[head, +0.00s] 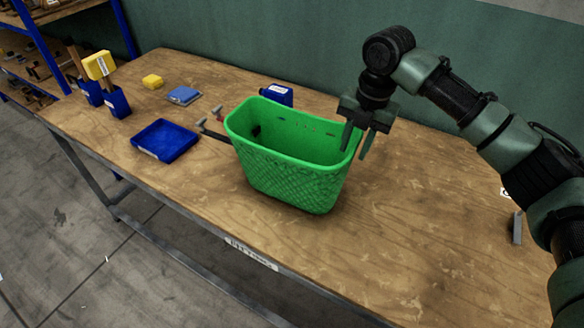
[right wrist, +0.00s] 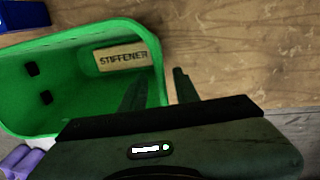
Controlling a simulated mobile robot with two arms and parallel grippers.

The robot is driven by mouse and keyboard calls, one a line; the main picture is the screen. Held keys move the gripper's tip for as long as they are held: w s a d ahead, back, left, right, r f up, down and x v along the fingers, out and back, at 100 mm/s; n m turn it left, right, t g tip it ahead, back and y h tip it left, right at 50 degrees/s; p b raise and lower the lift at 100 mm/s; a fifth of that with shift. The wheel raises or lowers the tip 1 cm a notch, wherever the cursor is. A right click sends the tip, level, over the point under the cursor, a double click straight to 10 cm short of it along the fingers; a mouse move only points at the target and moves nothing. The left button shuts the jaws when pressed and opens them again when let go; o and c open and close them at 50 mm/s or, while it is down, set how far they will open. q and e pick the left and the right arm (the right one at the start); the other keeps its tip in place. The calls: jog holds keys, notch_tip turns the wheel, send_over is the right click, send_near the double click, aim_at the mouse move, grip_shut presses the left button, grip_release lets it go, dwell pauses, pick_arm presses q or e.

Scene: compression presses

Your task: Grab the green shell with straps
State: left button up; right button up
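The green shell (head: 292,178) is an open-topped, basket-like tub with a textured outer wall, upright near the middle of the table. In the right wrist view, the green shell (right wrist: 85,50) has a label reading STIFFENER on an inside wall and two dark spots on another. I cannot make out straps clearly. My right gripper (head: 355,152) is open at the shell's right end, pointing down. In the right wrist view, my right gripper (right wrist: 158,92) has one finger inside the rim and the other outside, with a gap between them. My left gripper is not in view.
A blue tray (head: 165,141), a blue container (head: 277,94), a grey-blue flat piece (head: 184,95) and a yellow block (head: 152,81) lie around the shell's left and back.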

jog(key=shift+s+a+f+p, duration=0.15)
jog(key=shift+f+p, duration=0.2)
jog(key=shift+f, duration=0.55)
jog(key=f, duration=0.1)
jog(key=f+p, duration=0.1)
jog(key=f, duration=0.2)
jog(key=shift+a+f+p, duration=0.25)
jog(key=shift+p, duration=0.15)
jog(key=shift+f, duration=0.15)
jog(key=shift+f, duration=0.25)
jog(key=shift+c, duration=0.3)
grip_shut()
jog(key=shift+r+p, duration=0.1)
jog(key=shift+p, duration=0.2)
